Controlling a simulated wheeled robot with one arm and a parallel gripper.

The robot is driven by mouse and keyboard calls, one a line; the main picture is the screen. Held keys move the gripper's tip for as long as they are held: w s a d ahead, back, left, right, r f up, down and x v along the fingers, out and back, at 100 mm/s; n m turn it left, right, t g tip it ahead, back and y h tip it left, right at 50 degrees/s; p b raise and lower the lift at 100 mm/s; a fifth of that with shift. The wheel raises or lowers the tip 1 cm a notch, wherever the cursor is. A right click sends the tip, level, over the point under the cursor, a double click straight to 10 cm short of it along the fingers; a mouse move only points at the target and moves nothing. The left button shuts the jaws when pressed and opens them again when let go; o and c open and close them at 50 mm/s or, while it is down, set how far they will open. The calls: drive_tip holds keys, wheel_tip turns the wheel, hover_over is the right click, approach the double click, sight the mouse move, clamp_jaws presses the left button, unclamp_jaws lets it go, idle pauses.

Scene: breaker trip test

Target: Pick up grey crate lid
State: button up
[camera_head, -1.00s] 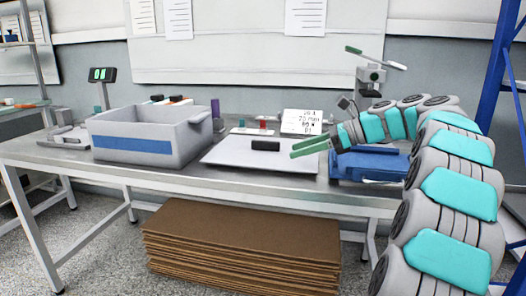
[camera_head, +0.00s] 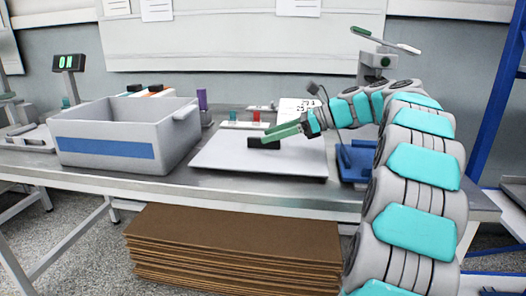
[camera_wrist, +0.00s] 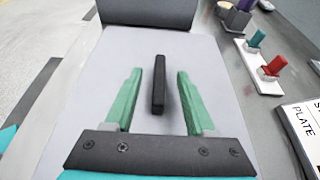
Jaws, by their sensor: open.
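The grey crate lid (camera_head: 225,162) lies flat on the workbench, right of the grey crate. It is a light grey panel with a black bar handle (camera_head: 257,143) on top. In the wrist view the lid (camera_wrist: 100,95) fills the middle and the handle (camera_wrist: 158,85) stands lengthwise between the green fingers. My gripper (camera_head: 272,136) is open, with its fingertips at the handle from the right. In the wrist view my gripper (camera_wrist: 160,72) has a clear gap on both sides of the handle. The exact fingertip height is hard to tell.
The grey crate (camera_head: 105,152) with a blue stripe stands left of the lid. A blue object (camera_head: 357,160) lies right of it, partly behind my arm. Behind the lid are a teal and red clip holder (camera_wrist: 262,65) and a sign (camera_wrist: 303,125). Brown boards (camera_head: 235,245) lie below.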

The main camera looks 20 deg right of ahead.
sight(259, 140)
drive_tip(key=x, duration=0.4)
drive_tip(key=shift+a+f, duration=0.15)
drive_tip(key=shift+f, duration=0.15)
clamp_jaws()
idle(0.5)
